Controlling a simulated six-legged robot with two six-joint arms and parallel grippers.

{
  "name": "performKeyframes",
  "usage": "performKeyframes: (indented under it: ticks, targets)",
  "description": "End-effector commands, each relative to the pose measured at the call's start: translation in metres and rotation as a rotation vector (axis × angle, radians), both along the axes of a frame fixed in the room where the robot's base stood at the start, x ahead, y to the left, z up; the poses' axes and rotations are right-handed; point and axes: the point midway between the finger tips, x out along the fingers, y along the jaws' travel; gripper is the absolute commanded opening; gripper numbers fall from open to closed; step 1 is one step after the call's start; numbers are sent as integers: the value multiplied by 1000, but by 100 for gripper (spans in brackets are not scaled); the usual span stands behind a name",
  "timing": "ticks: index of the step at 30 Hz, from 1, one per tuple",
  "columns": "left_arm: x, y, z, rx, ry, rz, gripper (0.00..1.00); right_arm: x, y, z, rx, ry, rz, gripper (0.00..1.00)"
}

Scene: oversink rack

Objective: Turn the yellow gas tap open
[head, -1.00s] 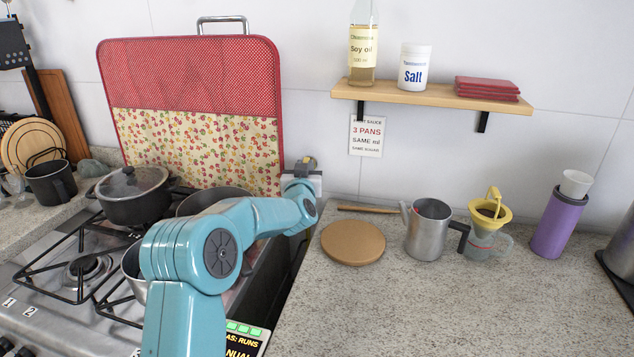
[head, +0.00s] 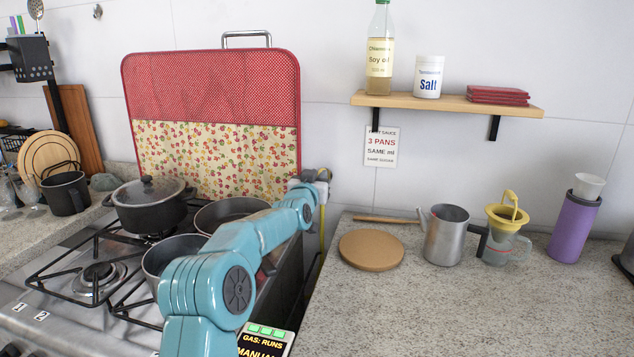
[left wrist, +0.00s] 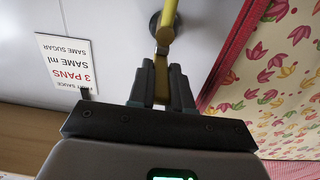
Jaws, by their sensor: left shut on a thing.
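The yellow gas tap (head: 325,174) is on the wall at the right edge of the red board, small and partly hidden by my left gripper in the head view. In the left wrist view, its yellow lever (left wrist: 161,76) lies between my left gripper's fingers (left wrist: 161,88), which are shut on it. A yellow pipe (left wrist: 167,22) runs in line with the lever, past a grey fitting. My left gripper (head: 314,178) is at the tap in the head view, its fingertips hard to make out. My right gripper is not in view.
The stove (head: 60,318) with several pans is left of my arm. The red and flowered board (head: 215,120) stands close beside the tap. A wooden shelf (head: 450,103) holds a bottle and salt. The counter (head: 440,310) at the front right is clear.

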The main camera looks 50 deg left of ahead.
Motion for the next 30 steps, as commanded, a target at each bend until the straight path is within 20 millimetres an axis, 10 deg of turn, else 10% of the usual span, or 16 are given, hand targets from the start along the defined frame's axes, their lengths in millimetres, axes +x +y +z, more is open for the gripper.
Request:
performKeyframes:
  ticks: [11, 12, 14, 30]
  targets:
    - [2, 1, 7, 7, -11, 1, 0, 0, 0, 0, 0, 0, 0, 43]
    - [2, 1, 7, 7, -11, 1, 26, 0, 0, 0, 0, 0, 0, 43]
    - [2, 1, 7, 7, -12, 1, 45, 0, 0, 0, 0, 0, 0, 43]
    - [-21, -14, 1, 2, -3, -3, 45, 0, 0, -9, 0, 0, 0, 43]
